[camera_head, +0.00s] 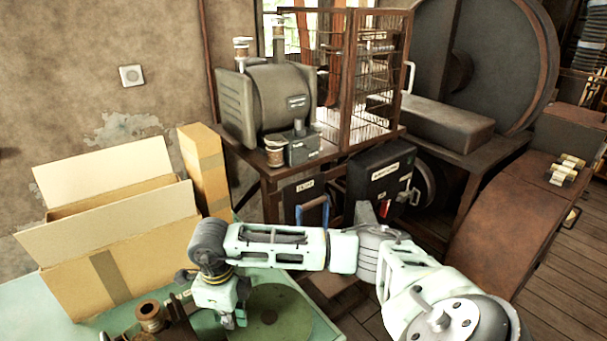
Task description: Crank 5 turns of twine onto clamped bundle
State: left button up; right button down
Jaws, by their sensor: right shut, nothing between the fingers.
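My right arm reaches in from the right, and its gripper (229,319) points down near the bottom edge, shut and empty. It is over the left part of a flat green disc (270,318); I cannot tell whether the fingertips touch it. A small brown spool (150,316) stands upright to the left of the gripper, beside a dark brown fixture (178,328) that the bottom edge cuts off. No clamped bundle or crank handle can be made out. My left gripper is out of view.
An open cardboard box (115,262) stands on the pale green table (48,318) behind the spool, with a tall narrow carton (205,168) behind it. A grey motor-like machine (268,100) stands on a rusty bench farther back. Bare table shows at far left.

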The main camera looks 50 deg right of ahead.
aim_at(304, 305)
jog(key=s, duration=0.4)
jog(key=s+a, duration=0.1)
jog(key=s, duration=0.1)
jog(key=shift+s+f+b, duration=0.1)
jog(key=shift+s+b, duration=0.2)
jog(key=shift+s, duration=0.05)
jog(key=s+d+b, duration=0.2)
jog(key=s, duration=0.1)
jog(key=s+d+b, duration=0.1)
jog(key=s, duration=0.1)
jog(key=shift+s+d+f, duration=0.15)
jog(key=shift+d, duration=0.15)
jog(key=d+b, duration=0.1)
jog(key=d, duration=0.1)
jog(key=s+d+b, duration=0.1)
jog(key=d+b, duration=0.3)
jog(key=d, duration=0.1)
jog(key=shift+s+d, duration=0.1)
jog(key=shift+s, duration=0.15)
jog(key=w+d, duration=0.1)
jog(key=w+d+b, duration=0.1)
jog(key=d, duration=0.1)
jog(key=w+d+b, duration=0.1)
jog(key=d, duration=0.1)
jog(key=shift+w+r, duration=0.15)
jog(key=shift+r, duration=0.05)
jog(key=shift+w+d, duration=0.5)
jog(key=shift+w, duration=0.2)
